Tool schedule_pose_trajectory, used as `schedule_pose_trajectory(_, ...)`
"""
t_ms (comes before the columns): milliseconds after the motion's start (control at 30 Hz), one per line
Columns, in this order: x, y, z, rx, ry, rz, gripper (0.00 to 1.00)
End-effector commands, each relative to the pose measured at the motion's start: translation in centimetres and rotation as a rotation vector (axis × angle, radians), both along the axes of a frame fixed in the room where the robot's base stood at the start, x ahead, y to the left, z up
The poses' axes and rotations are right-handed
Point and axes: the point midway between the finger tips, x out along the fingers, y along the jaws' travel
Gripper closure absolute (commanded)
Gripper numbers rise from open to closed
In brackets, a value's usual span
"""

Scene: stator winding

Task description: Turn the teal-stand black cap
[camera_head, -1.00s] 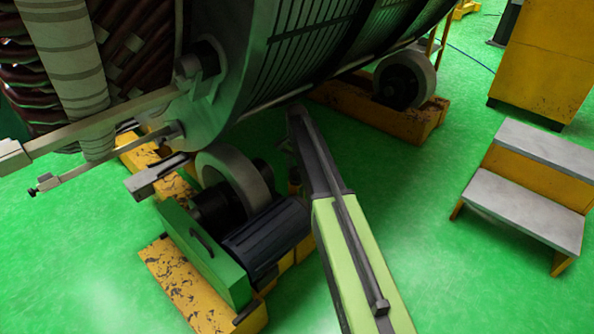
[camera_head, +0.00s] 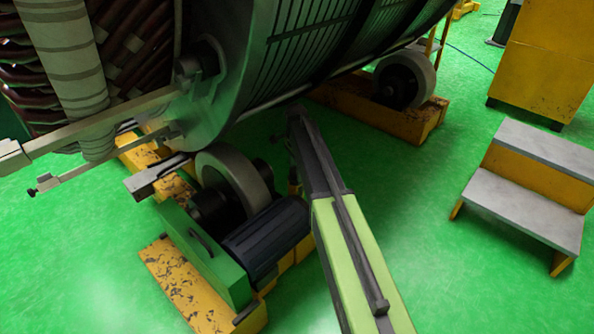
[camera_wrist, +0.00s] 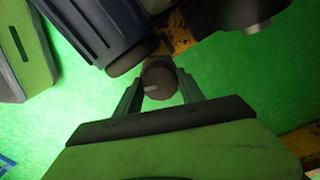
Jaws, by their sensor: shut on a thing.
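The black cap (camera_wrist: 160,80) is a dark round knob with a pale mark on its face, in the middle of the wrist view. My gripper (camera_wrist: 160,92) has one finger on each side of it and is shut on it. The cap's stand is mostly hidden behind the cap and the gripper, so its teal colour cannot be made out. There the fingertips and the cap are too hidden and small to make out.
A large stator (camera_head: 225,85) rests above rollers (camera_head: 235,180) on yellow bases. A dark ribbed motor (camera_head: 265,240) and green box (camera_head: 200,255) are close left of my arm. Yellow steps (camera_head: 530,185) stand right. Green floor between arm and steps is clear.

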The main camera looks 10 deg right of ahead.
Motion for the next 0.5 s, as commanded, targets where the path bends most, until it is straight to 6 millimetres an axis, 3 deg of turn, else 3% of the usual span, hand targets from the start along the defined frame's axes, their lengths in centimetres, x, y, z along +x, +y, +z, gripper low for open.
schedule_pose_trajectory(300,0.31,0.32,0.03,0.004,-0.007,0.003,0.94)
schedule_pose_trajectory(333,0.31,0.33,0.03,0.004,-0.008,0.003,0.5)
schedule_pose_trajectory(500,0.22,0.26,0.02,0.004,-0.005,0.003,0.32)
